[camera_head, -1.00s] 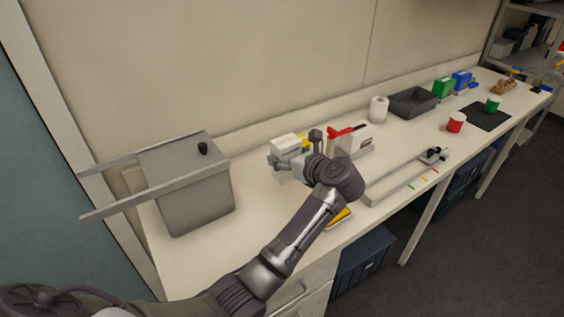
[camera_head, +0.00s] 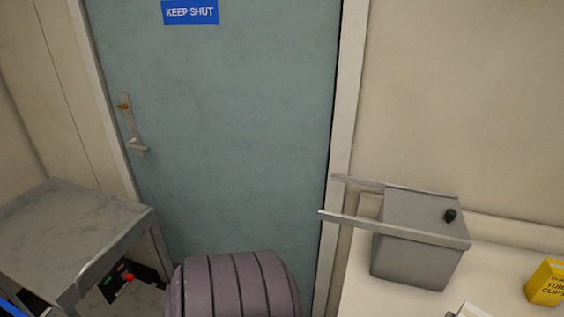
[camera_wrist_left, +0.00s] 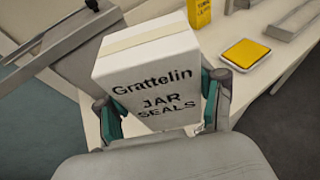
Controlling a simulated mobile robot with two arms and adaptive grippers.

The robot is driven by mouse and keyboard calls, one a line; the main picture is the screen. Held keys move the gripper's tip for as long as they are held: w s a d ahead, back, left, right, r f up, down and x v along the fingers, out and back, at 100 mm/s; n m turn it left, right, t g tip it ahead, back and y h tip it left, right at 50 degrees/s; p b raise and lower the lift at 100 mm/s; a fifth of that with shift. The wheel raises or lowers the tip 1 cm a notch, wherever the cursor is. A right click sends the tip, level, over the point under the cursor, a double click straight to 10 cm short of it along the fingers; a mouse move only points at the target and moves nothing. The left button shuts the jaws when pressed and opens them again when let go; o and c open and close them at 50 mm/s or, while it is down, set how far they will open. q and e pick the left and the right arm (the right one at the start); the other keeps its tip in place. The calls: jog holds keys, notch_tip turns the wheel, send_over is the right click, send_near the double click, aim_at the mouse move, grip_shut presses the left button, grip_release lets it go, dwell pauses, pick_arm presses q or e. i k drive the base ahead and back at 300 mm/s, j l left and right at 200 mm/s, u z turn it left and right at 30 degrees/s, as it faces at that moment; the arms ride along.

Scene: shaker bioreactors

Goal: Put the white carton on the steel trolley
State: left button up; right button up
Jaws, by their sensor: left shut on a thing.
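The white carton (camera_wrist_left: 155,80), printed "Grattelin JAR SEALS", is in the left wrist view. My left gripper (camera_wrist_left: 162,108) is shut on it, with one finger at each side. The carton looks tilted and hides part of the bench behind it. In the head view, a small white corner at the bottom edge may be the carton, but I cannot tell. The steel trolley (camera_head: 60,232) stands at the left of the head view, beside the door, and the part of its top in view is bare. My right gripper is in neither view.
A grey box with two long rails (camera_head: 420,240) stands on the bench end, its rails jutting left toward the door (camera_head: 225,120). A yellow tube clips box (camera_head: 547,284) is on the bench. A yellow-topped pad (camera_wrist_left: 245,54) lies near the bench edge. A red-buttoned panel (camera_head: 125,280) is below the trolley top.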

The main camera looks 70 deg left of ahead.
aim_at(76, 248)
jog(key=k+j+u, duration=0.1)
jog(key=u, duration=0.35)
jog(key=k+j+u, duration=0.2)
jog(key=u, duration=0.25)
jog(key=k+j+u, duration=0.15)
jog(key=u, duration=0.3)
jog(key=j+u, duration=0.3)
jog(key=u, duration=0.15)
jog(key=k+j, duration=0.1)
jog(key=j, duration=0.3)
jog(key=k+j+u, duration=0.1)
jog(key=j, duration=0.3)
jog(key=k+j, duration=0.1)
jog(key=j, duration=0.3)
jog(key=u, duration=0.05)
